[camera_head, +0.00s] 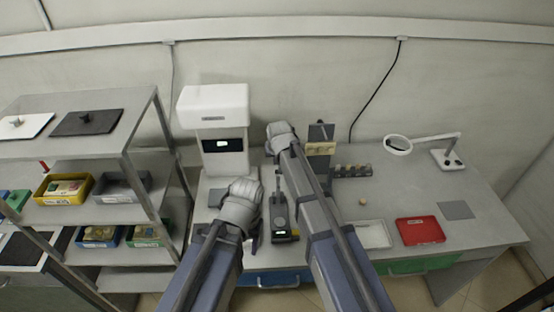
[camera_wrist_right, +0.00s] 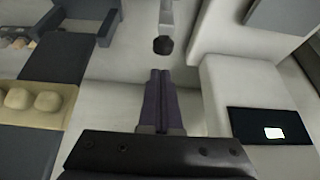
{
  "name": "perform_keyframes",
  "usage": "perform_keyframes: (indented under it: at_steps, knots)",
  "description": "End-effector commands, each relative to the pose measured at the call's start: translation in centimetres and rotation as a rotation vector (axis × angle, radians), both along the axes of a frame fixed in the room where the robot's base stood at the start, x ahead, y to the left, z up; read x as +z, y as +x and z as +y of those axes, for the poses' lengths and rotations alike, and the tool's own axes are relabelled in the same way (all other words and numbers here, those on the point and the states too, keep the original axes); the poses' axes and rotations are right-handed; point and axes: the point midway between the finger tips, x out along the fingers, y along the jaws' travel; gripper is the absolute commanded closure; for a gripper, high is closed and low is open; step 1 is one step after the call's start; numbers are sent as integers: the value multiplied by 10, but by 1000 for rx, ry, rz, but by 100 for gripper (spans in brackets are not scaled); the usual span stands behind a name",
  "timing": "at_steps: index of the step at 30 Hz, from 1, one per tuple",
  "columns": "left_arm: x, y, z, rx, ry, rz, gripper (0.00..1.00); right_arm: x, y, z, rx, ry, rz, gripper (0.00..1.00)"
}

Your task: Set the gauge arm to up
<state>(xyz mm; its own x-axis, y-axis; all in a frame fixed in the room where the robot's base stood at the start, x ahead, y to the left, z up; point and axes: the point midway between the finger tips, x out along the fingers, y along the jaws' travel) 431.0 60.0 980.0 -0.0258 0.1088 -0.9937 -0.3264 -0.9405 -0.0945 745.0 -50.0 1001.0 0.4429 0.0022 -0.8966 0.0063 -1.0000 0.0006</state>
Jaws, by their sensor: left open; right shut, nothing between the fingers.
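The gauge (camera_head: 281,222) is a dark upright device with a small lit display, standing on the bench between my two arms. A thin grey rod rises at its back, partly hidden by my right arm. In the right wrist view a grey rod with a black round tip (camera_wrist_right: 163,45), likely the gauge arm, lies just beyond my right gripper (camera_wrist_right: 160,75). The fingers are shut and empty, with a small apparent gap to the tip. In the head view my right wrist hides these fingers. My left gripper (camera_head: 255,238) is open, low beside the gauge's left side.
A white machine (camera_head: 213,105) with a display stands behind left. A tan block (camera_head: 320,148) with round pieces and a dark rack (camera_head: 352,171) stand right of my right arm. A magnifier lamp (camera_head: 398,146), red tray (camera_head: 420,231) and white tray (camera_head: 373,235) lie farther right. Shelving (camera_head: 140,125) is at left.

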Motion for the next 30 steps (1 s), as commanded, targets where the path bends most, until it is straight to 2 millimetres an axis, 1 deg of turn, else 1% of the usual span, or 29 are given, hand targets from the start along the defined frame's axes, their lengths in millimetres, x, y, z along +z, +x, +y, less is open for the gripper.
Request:
perform_keyframes:
  at_steps: [1,4,15,21,30]
  knots:
    - [0,0,0,0,0,0,43,0,-12,-1,0,0,0,100]
    - [-1,0,0,0,0,0,43,-1,-20,-1,0,0,0,100]
    - [0,0,0,0,0,0,43,0,-22,0,0,0,0,100]
    - [1,0,0,0,0,0,43,1,-41,-1,0,0,0,100]
    - [1,0,0,0,0,0,43,1,-38,0,0,0,0,100]
